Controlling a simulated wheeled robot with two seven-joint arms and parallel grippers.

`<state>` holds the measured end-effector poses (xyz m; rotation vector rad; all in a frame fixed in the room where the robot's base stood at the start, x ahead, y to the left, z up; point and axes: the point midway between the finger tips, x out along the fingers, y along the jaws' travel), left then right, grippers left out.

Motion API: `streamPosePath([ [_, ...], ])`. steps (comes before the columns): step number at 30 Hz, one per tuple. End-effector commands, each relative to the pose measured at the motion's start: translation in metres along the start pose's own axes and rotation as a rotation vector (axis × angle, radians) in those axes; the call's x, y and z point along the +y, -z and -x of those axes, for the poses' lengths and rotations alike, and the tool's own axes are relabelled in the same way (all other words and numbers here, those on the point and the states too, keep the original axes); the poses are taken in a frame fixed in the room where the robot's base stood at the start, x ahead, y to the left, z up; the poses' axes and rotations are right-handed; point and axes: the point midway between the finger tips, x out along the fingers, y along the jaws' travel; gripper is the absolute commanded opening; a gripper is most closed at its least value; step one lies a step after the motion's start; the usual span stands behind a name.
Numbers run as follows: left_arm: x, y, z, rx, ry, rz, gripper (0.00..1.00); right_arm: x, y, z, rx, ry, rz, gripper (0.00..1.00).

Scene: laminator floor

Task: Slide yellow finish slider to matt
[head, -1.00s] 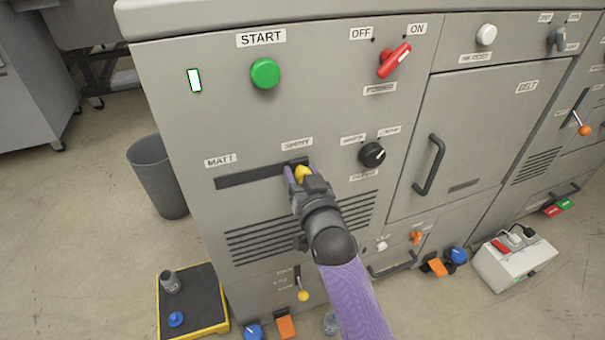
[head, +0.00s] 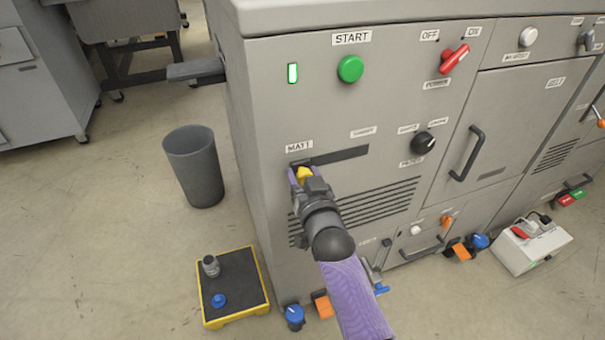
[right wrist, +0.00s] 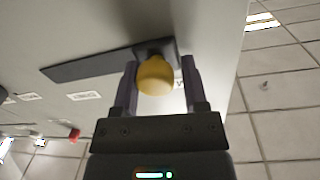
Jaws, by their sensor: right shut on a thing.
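The yellow finish slider (head: 304,174) sits at the left end of its dark slot (head: 340,155), below the MATT label (head: 299,147). The SHINY label (head: 363,132) is above the slot's right part. My right gripper (head: 302,175) is shut on the slider knob, with a purple finger on its left side. In the right wrist view the round yellow knob (right wrist: 155,76) is between the two fingers of the right gripper (right wrist: 160,88), at one end of the slot (right wrist: 95,66). My left gripper is not in view.
The green START button (head: 351,69), red power switch (head: 454,58) and black knob (head: 423,144) are on the same panel, clear of my gripper. A grey bin (head: 194,168) and a yellow-edged platform (head: 263,262) stand on the floor at left.

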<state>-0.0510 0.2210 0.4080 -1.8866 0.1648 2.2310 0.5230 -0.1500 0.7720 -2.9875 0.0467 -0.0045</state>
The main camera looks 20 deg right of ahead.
Motion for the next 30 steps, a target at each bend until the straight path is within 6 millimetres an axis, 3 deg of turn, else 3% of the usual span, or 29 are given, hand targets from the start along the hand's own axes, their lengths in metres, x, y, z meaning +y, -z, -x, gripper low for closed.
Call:
streamPosePath([
  [6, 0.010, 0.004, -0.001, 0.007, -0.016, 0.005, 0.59, -0.001, -0.002, 0.001, -0.005, 0.002, -0.006, 0.00],
  [7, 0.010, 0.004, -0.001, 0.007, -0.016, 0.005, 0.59, -0.001, -0.003, 0.001, -0.005, 0.002, -0.006, 0.63],
  [10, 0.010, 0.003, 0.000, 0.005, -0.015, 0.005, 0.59, -0.001, -0.002, 0.001, -0.004, 0.002, -0.005, 0.81],
  [20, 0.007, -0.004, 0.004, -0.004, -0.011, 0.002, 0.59, -0.001, 0.000, 0.005, -0.002, 0.002, -0.003, 0.81],
  [30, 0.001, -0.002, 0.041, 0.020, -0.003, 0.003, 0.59, -0.002, 0.004, 0.076, -0.003, 0.002, -0.004, 0.81],
])
